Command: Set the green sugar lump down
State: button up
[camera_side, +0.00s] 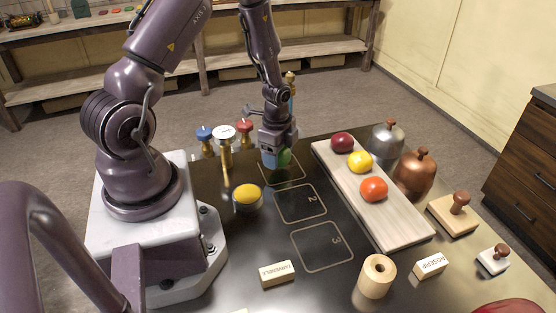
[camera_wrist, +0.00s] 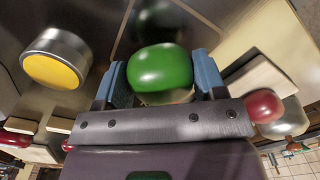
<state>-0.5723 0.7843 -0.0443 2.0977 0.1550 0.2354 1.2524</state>
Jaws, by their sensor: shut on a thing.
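The green sugar lump (camera_wrist: 160,72) is a smooth, rounded green piece between the two blue fingers of my gripper (camera_wrist: 161,82) in the wrist view. In the side view, my gripper (camera_side: 276,158) points down over the far outlined square (camera_side: 287,180) on the dark table. The lump (camera_side: 286,156) shows partly there, at the right of the blue fingers. My gripper is shut on it. The lump is low over the table; I cannot tell whether it touches the surface. The square's far part is hidden behind my gripper.
A pale board (camera_side: 395,220) with red, yellow and orange lumps lies right of the squares. A bowl of yellow (camera_side: 247,196) and knobbed posts (camera_side: 224,140) stand left. Squares 2 (camera_side: 300,204) and 3 (camera_side: 322,246) are empty. Metal domes (camera_side: 414,172) stand beyond the board.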

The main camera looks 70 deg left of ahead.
jog(key=shift+f, duration=1.1)
jog(key=o, duration=1)
jog(key=shift+f, duration=0.15)
notch_tip(320, 180, up, 12)
jog(key=shift+s+d+r, duration=0.1)
notch_tip(320, 180, up, 6)
jog(key=n, duration=0.2)
send_over(284, 161)
jog(key=s+d+r+n+t, duration=0.1)
jog(key=s+d+r+n, duration=0.1)
jog(key=s+d+r, duration=0.1)
jog(key=s+d+r+n+t, duration=0.2)
jog(key=s+d+r+n, duration=0.1)
jog(key=d+r, duration=0.3)
jog(key=s+d+r+n+t, duration=0.2)
jog(key=s+d+r, duration=0.2)
jog(key=r, duration=0.3)
jog(key=shift+d+r+n, duration=0.25)
jog(key=shift+d+n, duration=0.15)
jog(key=shift+d, duration=0.1)
